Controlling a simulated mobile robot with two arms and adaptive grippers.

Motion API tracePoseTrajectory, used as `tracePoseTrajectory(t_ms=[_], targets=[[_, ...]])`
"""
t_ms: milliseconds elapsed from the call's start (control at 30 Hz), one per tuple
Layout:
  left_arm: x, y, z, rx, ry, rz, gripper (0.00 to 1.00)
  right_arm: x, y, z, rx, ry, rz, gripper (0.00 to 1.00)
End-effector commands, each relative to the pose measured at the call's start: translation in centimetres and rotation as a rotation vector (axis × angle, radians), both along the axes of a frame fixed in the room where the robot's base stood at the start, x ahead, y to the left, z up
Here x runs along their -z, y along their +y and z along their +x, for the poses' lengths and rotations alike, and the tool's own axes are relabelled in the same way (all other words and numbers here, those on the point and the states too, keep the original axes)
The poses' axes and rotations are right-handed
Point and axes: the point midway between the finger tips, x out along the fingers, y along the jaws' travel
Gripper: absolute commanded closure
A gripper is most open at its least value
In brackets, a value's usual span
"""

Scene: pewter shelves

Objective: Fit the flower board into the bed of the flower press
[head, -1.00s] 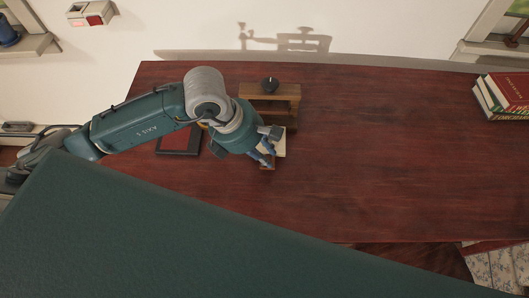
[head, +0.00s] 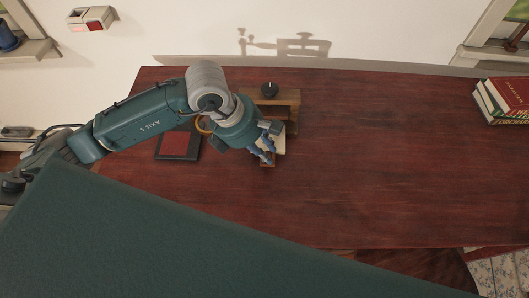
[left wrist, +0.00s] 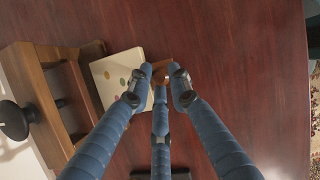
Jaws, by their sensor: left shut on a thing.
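The flower press (head: 291,97) is a brown wooden frame with a black knob (head: 270,90) on top, standing near the back of the table. It also shows at the left of the left wrist view (left wrist: 40,75). The flower board (head: 280,147) is cream, with coloured dots in the left wrist view (left wrist: 112,76) and a brown wooden tab at its near end. My left gripper (head: 268,157) is shut on that tab, with its blue fingers in front of the press. The board's far edge is close against the press opening; I cannot tell whether it is inside. My right gripper is not in view.
A dark flat frame with a red panel (head: 180,146) lies left of the press, partly under my left arm. Several books (head: 506,98) are stacked at the table's right end. The table (head: 390,160) between press and books is clear. The wall is behind.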

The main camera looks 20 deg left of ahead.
Motion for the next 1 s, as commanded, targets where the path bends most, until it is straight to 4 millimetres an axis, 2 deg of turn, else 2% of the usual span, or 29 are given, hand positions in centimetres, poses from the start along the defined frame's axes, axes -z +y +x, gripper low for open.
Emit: tracePoseTrajectory(t_ms=[1000], targets=[[0.0, 0.8, 3.0, 0.0, -0.002, -0.001, 1.0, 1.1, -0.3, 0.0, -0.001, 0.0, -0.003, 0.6]])
